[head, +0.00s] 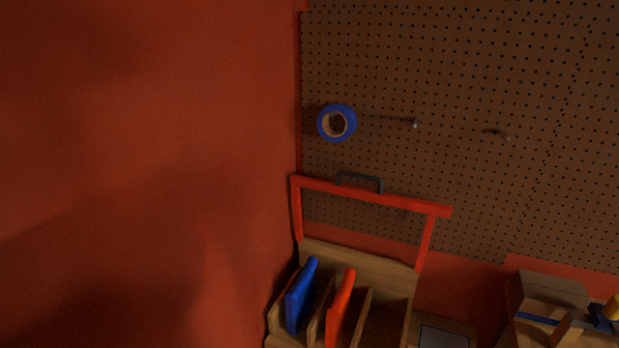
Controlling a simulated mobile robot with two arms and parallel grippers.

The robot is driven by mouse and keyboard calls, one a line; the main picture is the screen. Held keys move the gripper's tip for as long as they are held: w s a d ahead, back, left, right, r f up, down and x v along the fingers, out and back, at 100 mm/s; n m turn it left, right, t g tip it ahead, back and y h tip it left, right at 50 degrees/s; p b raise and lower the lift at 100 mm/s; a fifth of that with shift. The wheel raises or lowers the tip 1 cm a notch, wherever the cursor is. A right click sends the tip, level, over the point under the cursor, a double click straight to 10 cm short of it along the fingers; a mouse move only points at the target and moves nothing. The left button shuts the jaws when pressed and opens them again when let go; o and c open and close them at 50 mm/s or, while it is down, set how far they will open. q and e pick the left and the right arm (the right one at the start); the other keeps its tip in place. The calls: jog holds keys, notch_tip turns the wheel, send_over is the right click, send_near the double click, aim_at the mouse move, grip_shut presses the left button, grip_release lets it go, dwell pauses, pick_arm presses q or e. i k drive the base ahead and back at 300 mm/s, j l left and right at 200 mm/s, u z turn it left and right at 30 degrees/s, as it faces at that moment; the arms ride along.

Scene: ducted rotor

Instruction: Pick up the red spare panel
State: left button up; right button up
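The red spare panel (340,312) stands upright in a slot of a wooden rack (362,266) at the bottom middle of the head view. It has a rounded top edge, and its lower part is cut off by the picture's edge. A blue panel (300,297) stands in the slot to its left, with a wooden divider between them. Neither of my grippers shows in the head view.
A red frame (372,195) with a dark handle (359,182) rises behind the rack. A pegboard (450,70) holds blue tape (337,123) and bare hooks. A red wall (150,150) closes the left side. Wooden blocks (552,290) sit at lower right.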

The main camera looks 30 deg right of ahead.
aim_at(338, 315)
jog(key=z, duration=1.05)
